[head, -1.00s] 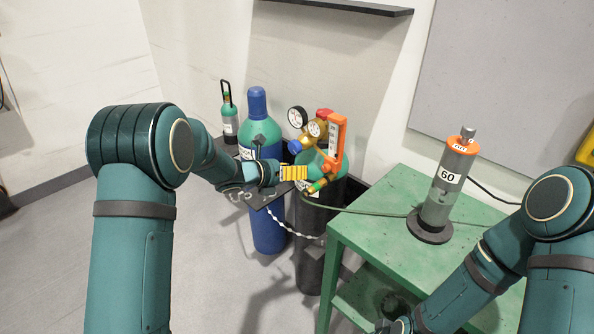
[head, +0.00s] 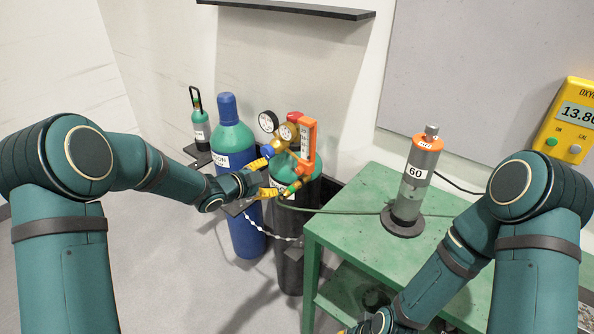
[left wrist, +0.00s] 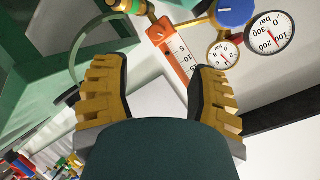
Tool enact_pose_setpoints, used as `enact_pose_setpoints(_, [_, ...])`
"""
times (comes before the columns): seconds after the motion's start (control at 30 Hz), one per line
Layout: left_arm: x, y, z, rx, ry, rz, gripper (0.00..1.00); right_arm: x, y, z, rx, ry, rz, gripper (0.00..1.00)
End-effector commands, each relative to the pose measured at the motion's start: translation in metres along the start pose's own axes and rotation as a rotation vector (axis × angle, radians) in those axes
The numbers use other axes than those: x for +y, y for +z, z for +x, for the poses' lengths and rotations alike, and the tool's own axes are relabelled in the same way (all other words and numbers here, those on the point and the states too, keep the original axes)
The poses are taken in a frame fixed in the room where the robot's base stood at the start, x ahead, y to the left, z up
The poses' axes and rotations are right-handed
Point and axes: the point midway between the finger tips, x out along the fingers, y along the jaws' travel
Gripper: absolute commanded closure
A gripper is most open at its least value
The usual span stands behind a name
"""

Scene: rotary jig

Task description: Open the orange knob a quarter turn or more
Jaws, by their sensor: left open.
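An orange flowmeter (head: 308,140) with a white scale stands upright on a brass regulator (head: 287,136) above the black cylinder. In the left wrist view the flowmeter (left wrist: 178,58) appears upside down, with an orange end by a green-and-brass fitting (left wrist: 130,6). I cannot clearly tell which orange part is the knob. My left gripper (head: 268,178) is open and empty, its yellow fingers spread just left of the flowmeter's lower end. In the left wrist view the flowmeter lies beyond the gap between the fingertips (left wrist: 163,75). My right gripper is mostly cut off at the bottom edge.
A blue knob (left wrist: 235,12) and two gauges sit beside the flowmeter. A blue cylinder (head: 245,230) stands left of the black one (head: 289,245). A green table (head: 345,225) bears an orange-topped grey cylinder marked 60 (head: 412,185). A green hose runs across.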

Motion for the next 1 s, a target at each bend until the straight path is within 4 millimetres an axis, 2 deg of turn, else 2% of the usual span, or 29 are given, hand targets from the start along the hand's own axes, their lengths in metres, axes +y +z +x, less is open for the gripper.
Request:
enact_pose_setpoints(0.1, [0.0, -0.004, -0.004, -0.015, -0.005, -0.321, 0.41, -0.001, 0.0, -0.003, -0.002, 0.0, 0.0, 1.0])
enact_pose_setpoints(0.2, [0.002, -0.006, -0.007, -0.025, -0.007, -0.546, 0.41, -0.002, 0.001, -0.005, -0.002, 0.0, 0.0, 1.0])
enact_pose_setpoints(0.4, [0.003, -0.01, -0.009, -0.035, -0.011, -0.795, 0.41, -0.002, 0.001, -0.006, -0.003, 0.0, 0.0, 1.0])
enact_pose_setpoints(0.57, [0.004, -0.011, -0.001, -0.036, -0.01, -0.832, 0.41, -0.002, 0.001, -0.004, -0.003, 0.0, 0.0, 1.0])
enact_pose_setpoints(0.67, [0.005, -0.01, 0.012, -0.036, -0.008, -0.831, 0.41, -0.001, 0.001, -0.002, -0.002, 0.0, 0.0, 1.0])
enact_pose_setpoints(1.0, [0.006, -0.008, 0.079, -0.035, -0.008, -0.827, 0.41, 0.003, -0.001, 0.007, 0.003, 0.0, 0.0, 1.0])
